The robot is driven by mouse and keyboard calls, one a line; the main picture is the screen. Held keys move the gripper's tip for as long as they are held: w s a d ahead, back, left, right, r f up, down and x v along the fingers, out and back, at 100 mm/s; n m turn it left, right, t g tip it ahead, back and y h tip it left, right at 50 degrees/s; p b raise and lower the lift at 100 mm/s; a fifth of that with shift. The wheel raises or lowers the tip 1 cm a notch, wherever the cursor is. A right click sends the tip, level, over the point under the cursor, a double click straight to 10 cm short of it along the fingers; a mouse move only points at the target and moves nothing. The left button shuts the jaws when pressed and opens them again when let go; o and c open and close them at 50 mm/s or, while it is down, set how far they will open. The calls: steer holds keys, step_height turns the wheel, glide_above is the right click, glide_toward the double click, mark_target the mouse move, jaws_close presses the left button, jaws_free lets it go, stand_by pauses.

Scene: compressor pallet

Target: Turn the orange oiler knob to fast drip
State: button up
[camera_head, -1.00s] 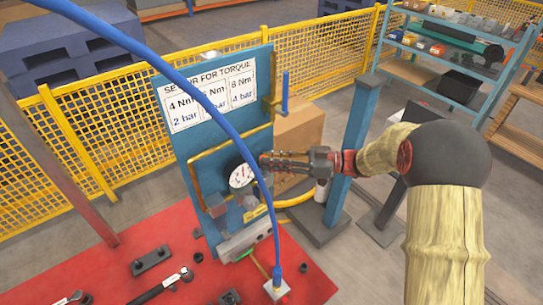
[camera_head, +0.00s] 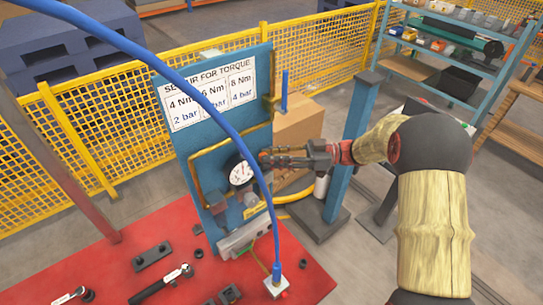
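A blue hose (camera_head: 199,97) arcs across the panel's front, close to the gauge and fingertips. Tools such as a wrench (camera_head: 163,284) lie on the red table (camera_head: 120,265). A cardboard box (camera_head: 298,131) and blue post (camera_head: 350,135) stand behind my gripper. Yellow fencing (camera_head: 100,115) runs behind.

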steer(key=shift+o, duration=0.9)
steer(key=d, duration=0.8)
steer(key=shift+c, duration=0.3)
